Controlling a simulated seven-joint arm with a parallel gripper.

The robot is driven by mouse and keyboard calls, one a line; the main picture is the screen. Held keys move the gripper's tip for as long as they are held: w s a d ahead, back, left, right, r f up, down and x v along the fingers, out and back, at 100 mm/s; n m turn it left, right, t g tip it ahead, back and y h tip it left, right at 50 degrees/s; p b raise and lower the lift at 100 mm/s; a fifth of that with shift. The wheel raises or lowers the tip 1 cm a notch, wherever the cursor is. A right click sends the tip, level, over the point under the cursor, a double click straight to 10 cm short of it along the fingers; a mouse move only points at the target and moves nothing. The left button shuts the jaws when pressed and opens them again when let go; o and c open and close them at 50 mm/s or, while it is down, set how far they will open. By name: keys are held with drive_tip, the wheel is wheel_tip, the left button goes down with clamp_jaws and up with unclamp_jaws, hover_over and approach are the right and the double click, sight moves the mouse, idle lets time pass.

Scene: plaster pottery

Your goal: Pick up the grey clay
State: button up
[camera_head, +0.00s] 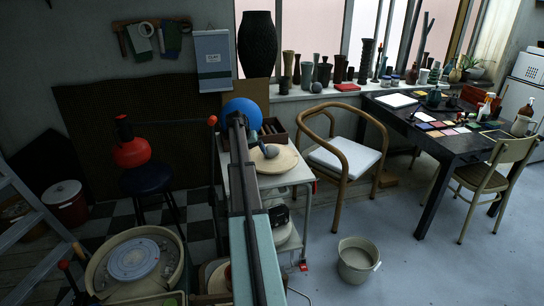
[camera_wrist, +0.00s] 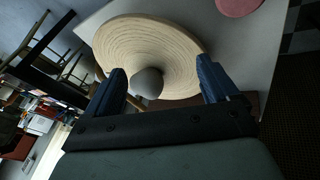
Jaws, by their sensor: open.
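The grey clay (camera_head: 271,151) is a small rounded lump on a round, pale wooden board (camera_head: 283,164) on the white trolley in the head view. In the wrist view, the clay (camera_wrist: 147,83) shows between the two dark blue fingers, much closer to the left finger. My gripper (camera_wrist: 162,70) is open and empty, with its fingers pointing towards the board (camera_wrist: 180,45). I cannot tell whether the left finger touches the clay. In the head view my arm hides part of the trolley.
A large blue round object (camera_head: 241,110) and a dark box (camera_head: 272,131) are behind the board. A reddish disc (camera_wrist: 238,5) lies near the board in the wrist view. A wooden chair (camera_head: 345,160) stands right of the trolley, and a bucket (camera_head: 357,262) is on the floor.

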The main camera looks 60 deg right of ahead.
approach(270, 148)
drive_tip(key=shift+m+t, duration=0.3)
drive_tip(key=x, duration=1.1)
drive_tip(key=shift+s+d+f, duration=0.1)
drive_tip(key=shift+s+d, duration=0.1)
drive_tip(key=shift+c, duration=0.2)
drive_tip(key=c, duration=1.5)
